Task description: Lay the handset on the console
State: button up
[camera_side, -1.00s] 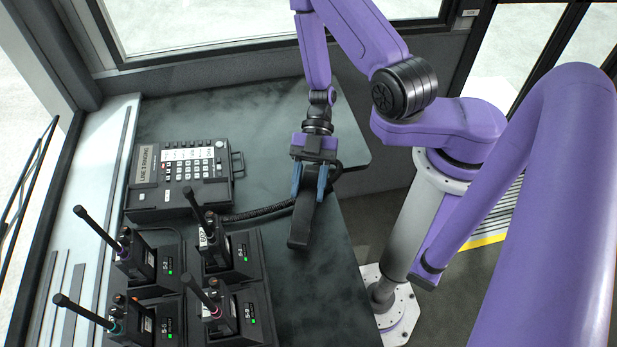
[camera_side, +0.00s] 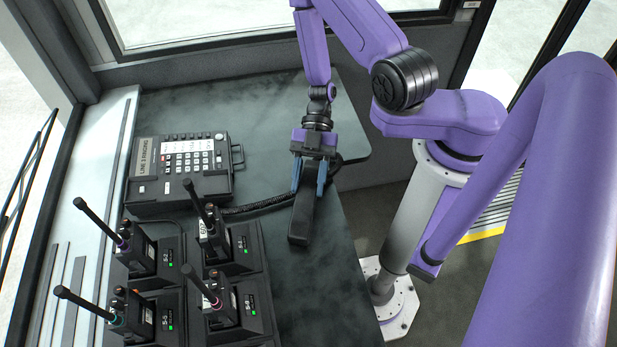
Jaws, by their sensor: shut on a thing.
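The console (camera_side: 150,200) is a dark desk unit with a keypad and a label reading "LINE 3 RINGING". It sits at the left of the dark table, with a handle-like bracket at its right side. My gripper (camera_side: 309,182) is to the right of the console, pointing down. Its blue fingers are shut on the black handset (camera_side: 301,222), whose near end reaches toward the table's right front. A coiled cord (camera_side: 262,206) runs between the console side and the handset. The far part of the handset is hidden by my gripper. I cannot tell whether the handset touches the table.
Several radios with antennas stand in charger docks (camera_side: 238,270) in front of the console. The table (camera_side: 260,120) is clear behind and right of the console. Its right edge is close to my gripper. A window lies behind.

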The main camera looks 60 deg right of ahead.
jog(key=shift+f, duration=0.25)
jog(key=o, duration=1.3)
jog(key=shift+o, duration=0.2)
